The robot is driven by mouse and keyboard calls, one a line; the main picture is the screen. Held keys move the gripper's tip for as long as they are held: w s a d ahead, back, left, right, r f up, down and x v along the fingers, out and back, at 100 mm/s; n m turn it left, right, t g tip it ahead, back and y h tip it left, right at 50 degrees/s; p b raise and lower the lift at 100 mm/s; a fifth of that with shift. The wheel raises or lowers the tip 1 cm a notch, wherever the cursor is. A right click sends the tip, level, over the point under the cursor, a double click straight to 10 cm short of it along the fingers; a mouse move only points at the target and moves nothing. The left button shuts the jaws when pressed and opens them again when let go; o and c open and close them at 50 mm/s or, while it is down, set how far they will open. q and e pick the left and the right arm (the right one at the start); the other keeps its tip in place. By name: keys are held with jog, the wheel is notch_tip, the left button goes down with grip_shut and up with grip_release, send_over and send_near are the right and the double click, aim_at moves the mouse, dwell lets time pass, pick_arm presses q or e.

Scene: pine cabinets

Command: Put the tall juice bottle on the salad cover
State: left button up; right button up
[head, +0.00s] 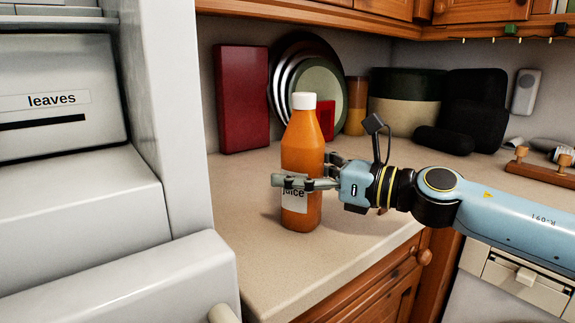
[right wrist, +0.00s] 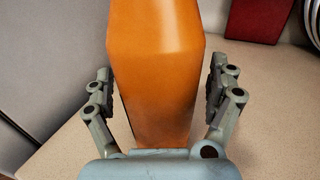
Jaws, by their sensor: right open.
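The tall juice bottle (head: 302,150) is orange with a white cap and a label reading "juice". It stands upright on the counter. My right gripper (head: 304,174) reaches in from the right with its fingers on either side of the bottle's lower half. In the right wrist view the bottle (right wrist: 155,75) fills the space between the open fingers, with a narrow gap beside each. A pale drawer front labelled "leaves" (head: 60,100) is at the left, with a pale flat surface (head: 40,22) above it; I cannot tell for sure whether that is the salad cover. My left gripper is not in view.
A white upright wall (head: 160,110) stands between the drawer and the counter (head: 250,200). The counter left of the bottle is clear.

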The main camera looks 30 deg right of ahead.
jog(key=shift+s, duration=0.25)
jog(key=shift+s+d+r, duration=0.1)
jog(key=shift+s, duration=0.05)
jog(key=shift+c, duration=0.5)
jog(key=shift+w, duration=0.2)
jog(key=c, duration=1.6)
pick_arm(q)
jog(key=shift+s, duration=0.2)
pick_arm(e)
jog(key=shift+c, duration=0.5)
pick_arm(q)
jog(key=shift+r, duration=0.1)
pick_arm(e)
jog(key=shift+r, duration=0.15)
